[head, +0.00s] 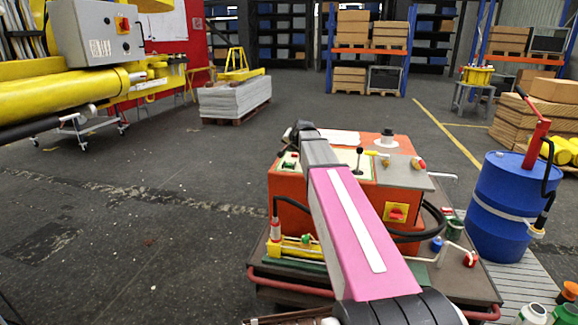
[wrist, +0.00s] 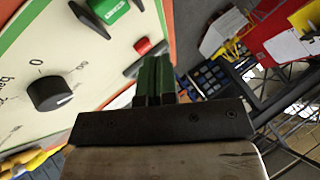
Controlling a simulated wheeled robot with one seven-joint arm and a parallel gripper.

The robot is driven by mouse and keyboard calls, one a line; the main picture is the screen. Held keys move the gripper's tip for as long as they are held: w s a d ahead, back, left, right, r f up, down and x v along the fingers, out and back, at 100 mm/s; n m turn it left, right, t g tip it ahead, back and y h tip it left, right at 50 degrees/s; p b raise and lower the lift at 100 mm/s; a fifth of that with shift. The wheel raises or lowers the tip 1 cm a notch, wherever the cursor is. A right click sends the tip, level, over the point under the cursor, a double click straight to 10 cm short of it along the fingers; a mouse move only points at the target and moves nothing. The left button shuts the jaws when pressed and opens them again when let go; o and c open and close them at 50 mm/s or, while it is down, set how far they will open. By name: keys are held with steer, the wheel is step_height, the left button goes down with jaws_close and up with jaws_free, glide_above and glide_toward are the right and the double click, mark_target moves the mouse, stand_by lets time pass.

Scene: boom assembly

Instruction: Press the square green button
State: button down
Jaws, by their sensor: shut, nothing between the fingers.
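The square green button (wrist: 108,9) sits in a black housing on the pale control panel, at the top edge of the wrist view. In the head view a small green spot (head: 290,161) shows at the left end of the panel on the orange machine (head: 289,190). My gripper (wrist: 154,66) is shut and empty, its green fingers side by side. In the wrist view the fingertips appear below and right of the green button, with a visible gap. In the head view my gripper (head: 299,131) is a dark shape above the panel's left end; its fingers cannot be made out.
A small red button (wrist: 142,46) is close to my fingertips in the picture. A black knob (wrist: 48,92) is on the panel to the left. A black lever (head: 359,158) stands on the machine. A blue barrel (head: 497,210) is at right; open floor lies left.

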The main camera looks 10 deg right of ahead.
mark_target(290, 164)
steer(key=shift+f, duration=2.05)
steer(key=shift+f, duration=0.1)
stand_by(0.4)
steer(key=shift+f, duration=0.3)
steer(key=shift+f, duration=0.5)
stand_by(1.1)
steer(key=shift+r, duration=0.95)
steer(key=shift+r, duration=2.5)
